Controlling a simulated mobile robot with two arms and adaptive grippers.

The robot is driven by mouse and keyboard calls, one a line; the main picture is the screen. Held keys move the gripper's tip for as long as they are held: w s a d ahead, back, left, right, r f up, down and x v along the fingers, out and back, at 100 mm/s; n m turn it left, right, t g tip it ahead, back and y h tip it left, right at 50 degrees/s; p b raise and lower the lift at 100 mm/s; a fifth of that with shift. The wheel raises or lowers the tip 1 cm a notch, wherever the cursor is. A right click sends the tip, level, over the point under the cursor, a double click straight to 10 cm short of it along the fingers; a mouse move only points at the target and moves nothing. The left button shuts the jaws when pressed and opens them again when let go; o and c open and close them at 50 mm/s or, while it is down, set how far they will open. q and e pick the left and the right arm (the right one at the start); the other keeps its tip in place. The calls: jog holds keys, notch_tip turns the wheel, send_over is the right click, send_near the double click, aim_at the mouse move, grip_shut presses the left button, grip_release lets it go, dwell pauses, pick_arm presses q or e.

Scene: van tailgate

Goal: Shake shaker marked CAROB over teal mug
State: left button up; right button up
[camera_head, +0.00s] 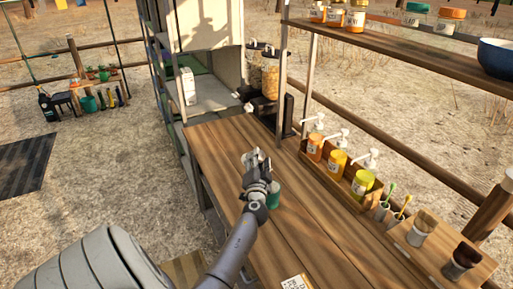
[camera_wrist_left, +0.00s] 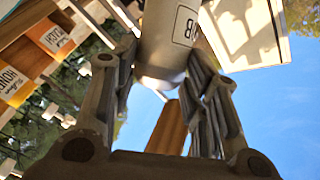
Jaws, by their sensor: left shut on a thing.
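My left gripper (camera_head: 256,163) is above the wooden counter, shut on a pale grey cylindrical shaker. In the left wrist view the shaker (camera_wrist_left: 166,45) sits between the fingers, with part of a framed label showing; a letter B is readable and the rest is hidden. In the head view the gripper mostly covers the shaker, so its tilt is unclear. The teal mug (camera_head: 274,196) stands on the counter just beside and below my left wrist, partly hidden by it. My right gripper is not in view.
A wooden rack (camera_head: 345,188) of several pump bottles stands along the counter's right side. Near it are small cups with brushes and a board (camera_head: 437,262) with two dark-topped jars. A shelf above holds jars and a blue bowl (camera_head: 497,58). The counter's middle (camera_head: 235,140) is mostly clear.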

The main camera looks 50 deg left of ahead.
pick_arm(q)
jog(key=d+f+m+t+h+b, duration=0.1)
jog(key=m+t+b, duration=0.2)
jog(key=m+b, duration=0.2)
jog(key=f+m+t+h+b, duration=0.1)
jog(key=f+m+t+b, duration=0.1)
jog(key=m+b, duration=0.4)
jog(key=d+f+m+t+h+b, duration=0.1)
jog(key=m+t+b, duration=0.2)
jog(key=m+b, duration=0.3)
jog(key=shift+w+d+f+t+b, duration=0.3)
jog(key=shift+b, duration=2.05)
jog(key=shift+r, duration=0.15)
notch_tip(320, 180, up, 5)
jog(key=p, duration=0.3)
jog(key=shift+f, duration=0.25)
